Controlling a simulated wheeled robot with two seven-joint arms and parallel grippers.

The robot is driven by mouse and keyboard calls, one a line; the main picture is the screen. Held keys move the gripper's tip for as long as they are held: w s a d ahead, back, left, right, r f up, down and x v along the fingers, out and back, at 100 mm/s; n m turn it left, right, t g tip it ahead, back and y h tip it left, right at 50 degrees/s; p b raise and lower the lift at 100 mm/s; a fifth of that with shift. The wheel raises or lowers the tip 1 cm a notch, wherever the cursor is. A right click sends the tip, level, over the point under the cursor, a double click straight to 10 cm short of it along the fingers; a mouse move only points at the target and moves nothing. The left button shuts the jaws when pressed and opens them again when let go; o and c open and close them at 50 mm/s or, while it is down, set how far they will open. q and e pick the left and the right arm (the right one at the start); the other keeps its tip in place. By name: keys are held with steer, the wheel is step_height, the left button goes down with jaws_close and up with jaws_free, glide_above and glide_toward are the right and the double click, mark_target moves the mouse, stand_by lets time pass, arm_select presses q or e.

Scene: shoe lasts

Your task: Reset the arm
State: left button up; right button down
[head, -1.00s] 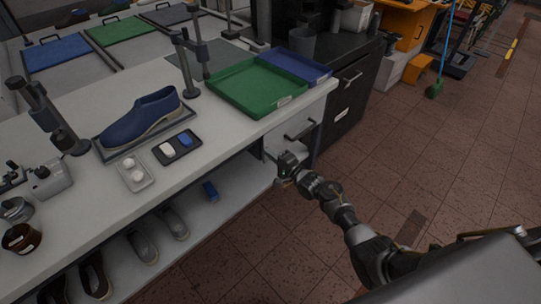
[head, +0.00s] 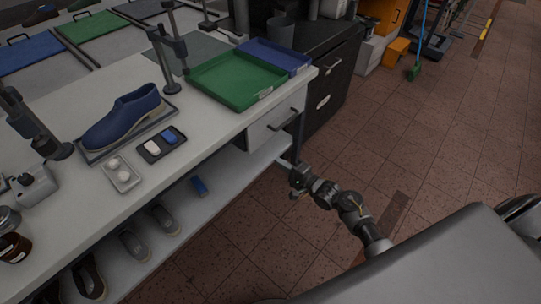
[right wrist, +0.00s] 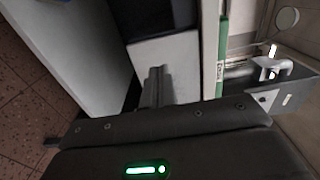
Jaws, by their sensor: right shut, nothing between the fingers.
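My right gripper (head: 297,182) is shut and empty, in front of the bench and below its white drawer (head: 272,127). It looks apart from the drawer. Its narrow closed fingers (right wrist: 156,82) show in the right wrist view, over a pale panel. My right arm reaches in from the lower right in the head view. My left gripper is not in view.
The white bench (head: 205,120) carries a blue shoe (head: 125,115), a black tray (head: 150,157) with a white and a blue piece, and a green tray (head: 238,82). Grey shoes stand on the lower shelf (head: 215,185). The brown tiled floor (head: 420,130) at right is open.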

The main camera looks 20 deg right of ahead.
steer(key=shift+v, duration=0.8)
steer(key=s+d+f+n+g+h, duration=0.1)
steer(key=d+f+n+h, duration=0.15)
steer(key=f, duration=0.35)
steer(key=s+d+f+n+g+h, duration=0.1)
steer(key=f+n+g, duration=0.1)
steer(key=f+n, duration=0.35)
steer(key=s+f+n+g+h, duration=0.3)
steer(key=s+f+g, duration=0.2)
steer(key=s+f, duration=1)
steer(key=s+f+n+g, duration=0.1)
steer(key=s+f, duration=0.3)
steer(key=s, duration=0.6)
steer(key=s+a+f+n+g+h, duration=0.1)
steer(key=s+f+g, duration=0.2)
steer(key=s, duration=0.8)
steer(key=s+a+f+n+g, duration=0.1)
steer(key=s+f+n+g, duration=0.1)
steer(key=s+f, duration=0.5)
steer(key=s+g, duration=0.1)
steer(key=s, duration=0.2)
steer(key=shift+s+a+f, duration=0.2)
steer(key=shift+s, duration=0.15)
